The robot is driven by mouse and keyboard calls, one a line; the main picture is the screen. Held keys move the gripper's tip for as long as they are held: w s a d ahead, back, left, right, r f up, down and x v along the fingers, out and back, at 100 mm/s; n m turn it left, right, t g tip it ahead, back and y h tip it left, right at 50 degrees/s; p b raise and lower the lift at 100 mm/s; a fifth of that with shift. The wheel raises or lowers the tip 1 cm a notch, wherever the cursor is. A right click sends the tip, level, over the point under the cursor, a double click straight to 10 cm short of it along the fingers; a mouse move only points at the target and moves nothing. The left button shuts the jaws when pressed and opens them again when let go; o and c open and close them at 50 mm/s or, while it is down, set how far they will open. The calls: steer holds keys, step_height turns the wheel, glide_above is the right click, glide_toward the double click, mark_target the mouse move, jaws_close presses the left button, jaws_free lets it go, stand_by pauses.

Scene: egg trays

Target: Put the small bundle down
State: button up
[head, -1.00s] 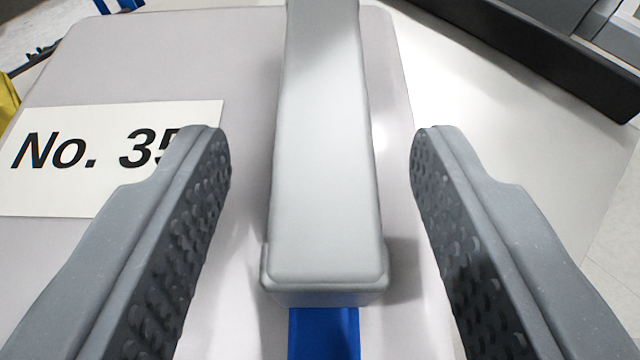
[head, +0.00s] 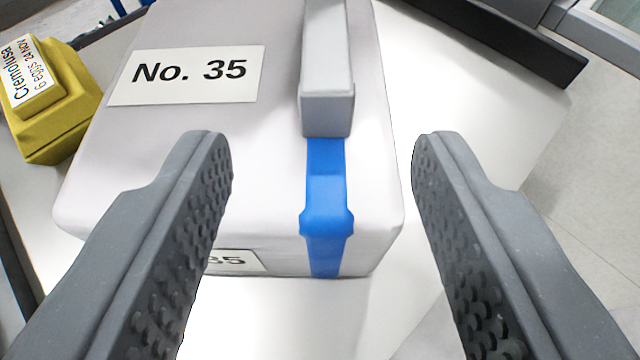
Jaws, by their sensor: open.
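My gripper (head: 322,150) is open and empty, its two dark studded fingers wide apart. Between and beyond the fingers is a large pale grey box-like bundle (head: 200,165) labelled "No. 35" (head: 195,75). A blue strap (head: 326,180) runs down its near side, and a grey block-shaped handle (head: 327,70) lies along its top. The bundle rests on a pale surface (head: 480,110). The fingers appear apart from the handle, which is farther ahead. The near left part of the bundle is partly hidden by the left finger.
A yellow egg box (head: 55,110) labelled "Cremolusa 6 eggs" stands left of the bundle. A dark bar-like edge (head: 500,35) runs along the back right. The pale surface is bare to the right of the bundle, with tiled floor (head: 590,170) beyond.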

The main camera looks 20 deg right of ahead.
steer(key=shift+b+v, duration=0.55)
steer(key=shift+v, duration=0.3)
steer(key=w+a+r+n+t+y, duration=0.15)
steer(key=a+r, duration=0.25)
steer(key=r, duration=0.5)
steer(key=a+r+n+y, duration=0.15)
steer(key=a+r, duration=0.25)
steer(key=r, duration=0.4)
steer(key=w+a+r+t+y, duration=0.1)
steer(key=a+r+y, duration=0.15)
steer(key=r, duration=0.65)
steer(key=s+a+r+n, duration=0.1)
steer(key=s+a+r, duration=0.1)
steer(key=s+r, duration=0.4)
steer(key=s+a+r+n, duration=0.1)
steer(key=s+a+r, duration=0.2)
steer(key=r, duration=1)
steer(key=s, duration=0.3)
steer(key=shift+s+r+t, duration=0.25)
steer(key=shift+r+t, duration=0.1)
steer(key=shift+a, duration=0.15)
